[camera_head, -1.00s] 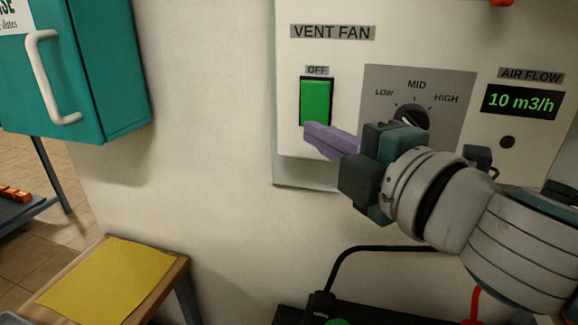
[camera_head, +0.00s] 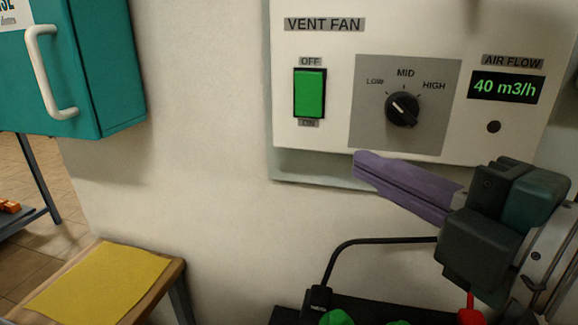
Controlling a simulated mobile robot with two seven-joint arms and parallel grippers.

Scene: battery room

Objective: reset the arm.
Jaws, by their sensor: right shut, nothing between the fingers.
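My right gripper (camera_head: 362,166) comes in from the right, with its purple fingers shut and empty. The fingertips point left and up, just below the lower edge of the vent fan panel (camera_head: 315,160). The panel carries a green rocker switch (camera_head: 309,93) between OFF and ON labels. Its black knob (camera_head: 402,109) points up and left toward LOW. The air flow display (camera_head: 505,88) reads 40 m3/h. My left gripper is not in view.
A teal cabinet (camera_head: 95,90) with a white handle (camera_head: 48,75) hangs at the left. A yellow sheet (camera_head: 98,283) lies on a small wooden table at the lower left. A black cable (camera_head: 375,241) and a red one (camera_head: 470,300) run below the panel. The wall between is clear.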

